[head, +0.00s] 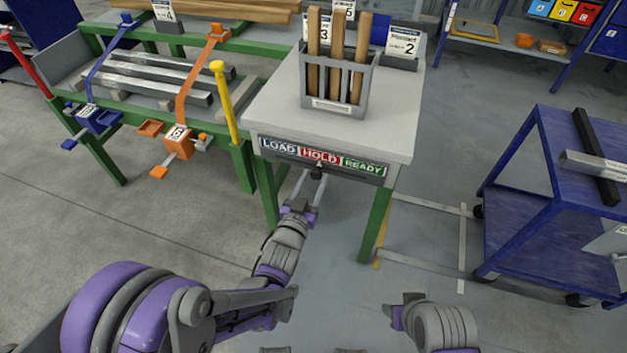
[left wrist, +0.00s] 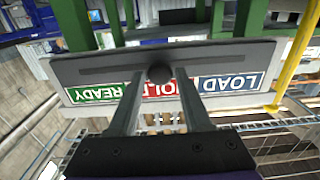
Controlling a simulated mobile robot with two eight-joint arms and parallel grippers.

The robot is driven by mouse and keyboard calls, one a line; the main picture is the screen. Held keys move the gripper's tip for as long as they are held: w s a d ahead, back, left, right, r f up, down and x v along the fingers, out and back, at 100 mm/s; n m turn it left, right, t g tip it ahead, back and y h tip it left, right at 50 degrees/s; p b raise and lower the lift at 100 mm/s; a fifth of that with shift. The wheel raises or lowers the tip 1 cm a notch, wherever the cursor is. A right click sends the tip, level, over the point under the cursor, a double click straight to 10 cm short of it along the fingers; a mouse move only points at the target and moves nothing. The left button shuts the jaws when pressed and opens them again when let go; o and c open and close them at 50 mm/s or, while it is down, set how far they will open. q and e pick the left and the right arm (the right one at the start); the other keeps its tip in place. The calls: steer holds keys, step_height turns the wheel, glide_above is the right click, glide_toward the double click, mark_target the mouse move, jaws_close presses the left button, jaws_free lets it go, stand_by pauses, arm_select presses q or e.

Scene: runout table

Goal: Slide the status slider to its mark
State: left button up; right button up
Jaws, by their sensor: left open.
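The status panel (head: 325,160) is on the front edge of the grey-topped table. It carries a blue LOAD, a red HOLD and a green READY field. The slider's dark knob (head: 317,173) stands out below HOLD, with a small pale pointer above it. My left gripper (head: 311,182) is open at the knob. In the left wrist view the picture is upside down, and the knob (left wrist: 160,74) sits between my two finger tips, with a gap on each side. The fingers hide part of HOLD.
A grey holder (head: 340,88) with wooden bars stands on the table top. A green rack (head: 215,125) with metal bars and a yellow post (head: 224,100) is to the left. A blue cart (head: 540,190) stands at the right. The floor before the table is free.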

arm_select(q)
steer(key=shift+o, duration=1.2)
steer(key=v, duration=1)
steer(key=shift+s+a, duration=0.15)
steer(key=shift+s, duration=0.25)
